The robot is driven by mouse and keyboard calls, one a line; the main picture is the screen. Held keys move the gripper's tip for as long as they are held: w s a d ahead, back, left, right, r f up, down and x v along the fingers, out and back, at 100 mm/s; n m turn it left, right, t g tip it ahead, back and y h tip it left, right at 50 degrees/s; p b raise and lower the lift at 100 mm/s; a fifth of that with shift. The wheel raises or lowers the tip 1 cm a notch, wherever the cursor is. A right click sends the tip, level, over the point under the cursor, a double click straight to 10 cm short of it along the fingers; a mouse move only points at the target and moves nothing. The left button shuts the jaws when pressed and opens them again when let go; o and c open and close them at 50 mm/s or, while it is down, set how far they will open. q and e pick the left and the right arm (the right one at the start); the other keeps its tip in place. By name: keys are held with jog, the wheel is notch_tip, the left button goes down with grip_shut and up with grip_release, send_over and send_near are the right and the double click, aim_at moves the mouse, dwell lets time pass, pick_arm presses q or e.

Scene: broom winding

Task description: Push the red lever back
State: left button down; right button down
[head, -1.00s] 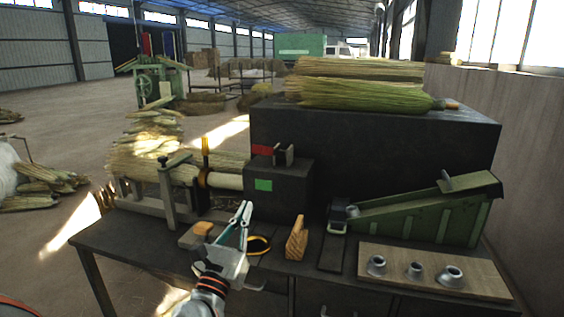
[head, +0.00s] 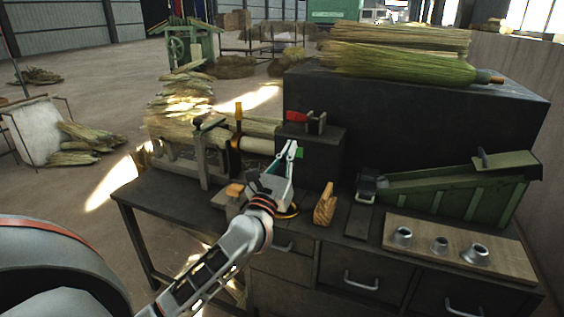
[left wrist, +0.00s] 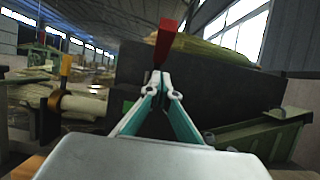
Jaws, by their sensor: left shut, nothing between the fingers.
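The red lever (head: 297,117) sits on top of the dark box (head: 325,150) at the back middle of the workbench. In the left wrist view the red lever (left wrist: 166,42) stands up just beyond my fingertips, and I cannot tell whether they touch it. My left gripper (head: 291,146) is shut and empty, pointing up in front of the dark box, near its green patch (head: 300,153). The gripper also shows in the left wrist view (left wrist: 160,76). My right gripper is not in view.
A broom bundle (head: 262,140) lies left of the box, with an orange-handled clamp (head: 238,120) beside it. A wooden block (head: 325,204) stands in front. A green sloped device (head: 450,190) and a board with metal cups (head: 500,262) are at right.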

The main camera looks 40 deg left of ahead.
aim_at(305, 119)
pick_arm(q)
jog(key=r, duration=0.1)
jog(key=w+r+p, duration=0.1)
jog(key=w+r, duration=0.1)
jog(key=r, duration=0.1)
jog(key=shift+w+a+p, duration=0.25)
jog(key=shift+a+p, duration=0.05)
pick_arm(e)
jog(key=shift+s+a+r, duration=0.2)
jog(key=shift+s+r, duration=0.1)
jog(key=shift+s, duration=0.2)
pick_arm(q)
jog(key=shift+r, duration=0.1)
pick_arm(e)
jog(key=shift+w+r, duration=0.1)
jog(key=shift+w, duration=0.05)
